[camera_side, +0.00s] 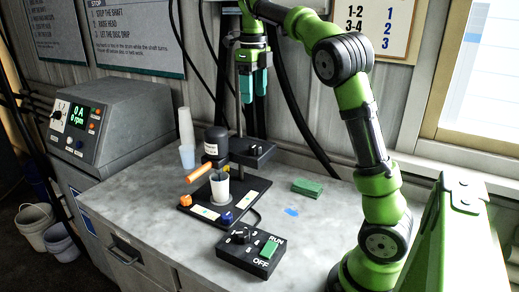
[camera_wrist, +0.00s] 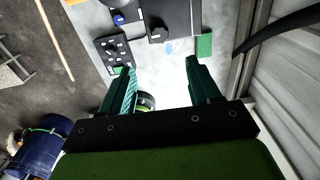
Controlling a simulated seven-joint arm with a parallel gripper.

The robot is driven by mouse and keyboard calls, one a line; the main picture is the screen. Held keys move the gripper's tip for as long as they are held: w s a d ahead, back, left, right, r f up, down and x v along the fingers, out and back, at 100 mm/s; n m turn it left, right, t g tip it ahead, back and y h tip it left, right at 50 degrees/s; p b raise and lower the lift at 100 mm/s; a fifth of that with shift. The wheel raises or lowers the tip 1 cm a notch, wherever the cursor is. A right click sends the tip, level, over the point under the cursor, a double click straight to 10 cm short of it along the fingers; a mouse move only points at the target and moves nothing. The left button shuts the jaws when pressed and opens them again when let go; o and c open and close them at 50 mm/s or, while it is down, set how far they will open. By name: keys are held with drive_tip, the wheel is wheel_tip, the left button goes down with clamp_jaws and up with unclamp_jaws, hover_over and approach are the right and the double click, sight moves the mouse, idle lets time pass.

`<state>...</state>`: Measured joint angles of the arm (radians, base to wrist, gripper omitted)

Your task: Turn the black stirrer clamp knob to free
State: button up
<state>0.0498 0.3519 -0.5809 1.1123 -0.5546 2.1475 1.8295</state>
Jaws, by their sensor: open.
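The stirrer (camera_side: 215,143) stands on the bench with a black motor can, an orange handle (camera_side: 202,171) and a black block (camera_side: 245,153) on an upright column. A small black knob (camera_side: 257,150) appears on that block. In the wrist view, a dark round knob shape (camera_wrist: 157,34) shows on a dark block; its pointer setting is too small to read. My gripper (camera_side: 253,92) hangs above and behind the block, pointing down, apart from it. Its teal fingers are spread and empty, also in the wrist view (camera_wrist: 158,66).
A white beaker (camera_side: 220,190) sits on the black base plate under the stirrer. A RUN/OFF control box (camera_side: 250,250) is in front. A green block (camera_side: 307,187) lies right. Stacked cups (camera_side: 186,128) stand behind left. Cables hang along the wall.

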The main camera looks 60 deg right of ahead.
sight(254, 145)
wheel_tip(254, 145, down, 16)
drive_tip(key=shift+r, duration=0.2)
drive_tip(key=c, duration=1)
drive_tip(key=shift+c, duration=0.2)
